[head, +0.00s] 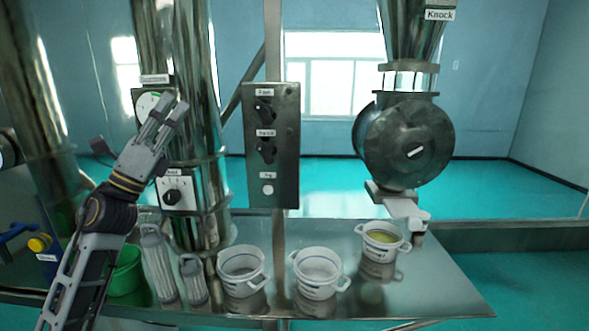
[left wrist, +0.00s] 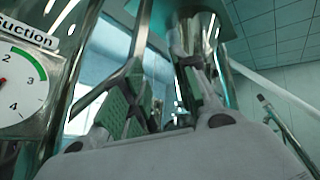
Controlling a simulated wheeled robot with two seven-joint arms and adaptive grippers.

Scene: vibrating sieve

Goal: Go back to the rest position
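My left gripper (head: 170,104) is raised in front of the metal column at the left, beside a white dial gauge (head: 147,105). It touches nothing that I can make out. In the left wrist view, the two fingers (left wrist: 160,75) with green pads stand apart with nothing between them. The gauge also shows there, labelled "Suction" (left wrist: 22,88), at the left edge. My right gripper is in neither view.
A grey control panel (head: 271,145) stands right of the gripper. On the metal table (head: 430,290) are white buckets (head: 242,268), one with yellowish contents (head: 382,238) below the round machine (head: 405,142), and a green bucket (head: 125,272). A small knob box (head: 175,192) is below the gripper.

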